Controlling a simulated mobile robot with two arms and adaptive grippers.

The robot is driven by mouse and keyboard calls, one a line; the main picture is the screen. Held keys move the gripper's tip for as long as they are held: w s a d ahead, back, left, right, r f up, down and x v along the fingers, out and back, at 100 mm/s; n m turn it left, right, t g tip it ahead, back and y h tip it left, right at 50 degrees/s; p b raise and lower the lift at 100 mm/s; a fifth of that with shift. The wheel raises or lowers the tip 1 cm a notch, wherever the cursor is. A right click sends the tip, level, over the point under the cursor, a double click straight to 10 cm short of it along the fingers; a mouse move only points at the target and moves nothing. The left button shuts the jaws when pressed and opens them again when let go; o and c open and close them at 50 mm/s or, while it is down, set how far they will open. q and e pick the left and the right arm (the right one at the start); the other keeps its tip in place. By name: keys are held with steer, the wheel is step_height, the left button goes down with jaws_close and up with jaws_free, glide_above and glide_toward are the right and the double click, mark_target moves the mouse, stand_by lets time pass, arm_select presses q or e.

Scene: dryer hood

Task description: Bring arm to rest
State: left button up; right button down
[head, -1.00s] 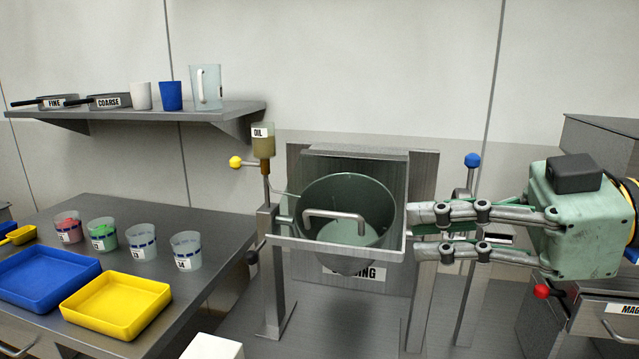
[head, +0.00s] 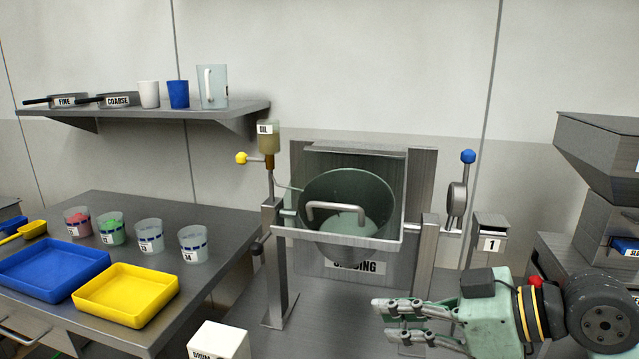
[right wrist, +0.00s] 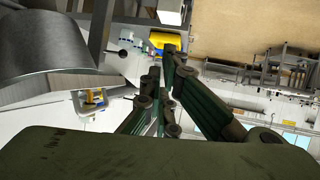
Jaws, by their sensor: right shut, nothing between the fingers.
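My right gripper (head: 384,320) is low at the right of the head view, in front of and below the drum's stand. Its fingers are together and hold nothing; they also show close together in the right wrist view (right wrist: 165,70). The arm behind it comes in from the right edge. The gripper is apart from the green-grey drum (head: 350,200) with its bar handle, which hangs open-topped in a metal frame. My left gripper is not in view.
A side table (head: 190,230) at left carries a blue tray (head: 50,270), a yellow tray (head: 125,295) and several labelled cups. A shelf (head: 150,108) holds pans, cups and a jug. A blue-knobbed lever (head: 467,157) and a box marked 1 (head: 490,243) stand right of the drum.

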steer(key=s+d+f+m+h, duration=0.1)
steer(key=s+f+m+h, duration=0.15)
steer(key=f, duration=0.75)
steer(key=s+f+m+h, duration=0.1)
steer(key=f+m+h, duration=0.15)
steer(key=f, duration=0.85)
steer(key=s+d+f+m+g+h, duration=0.2)
steer(key=s+d+f+m+h, duration=0.15)
steer(key=s+f, duration=0.45)
steer(key=s+d+f+m+g+h, duration=0.1)
steer(key=s+d+f+m+h, duration=0.2)
steer(key=s+f, duration=0.45)
steer(key=s+d+f+g, duration=0.1)
steer(key=s+f, duration=0.1)
steer(key=f, duration=1)
steer(key=s+d+f, duration=0.1)
steer(key=s+f, duration=0.1)
steer(key=f, duration=1)
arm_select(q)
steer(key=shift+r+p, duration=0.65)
arm_select(e)
steer(key=s+d+f+g, duration=0.1)
steer(key=s+d+f, duration=0.1)
steer(key=s+f, duration=1.4)
steer(key=shift+s+d+n+g, duration=0.3)
steer(key=shift+d+n, duration=0.1)
steer(key=shift+n, duration=0.05)
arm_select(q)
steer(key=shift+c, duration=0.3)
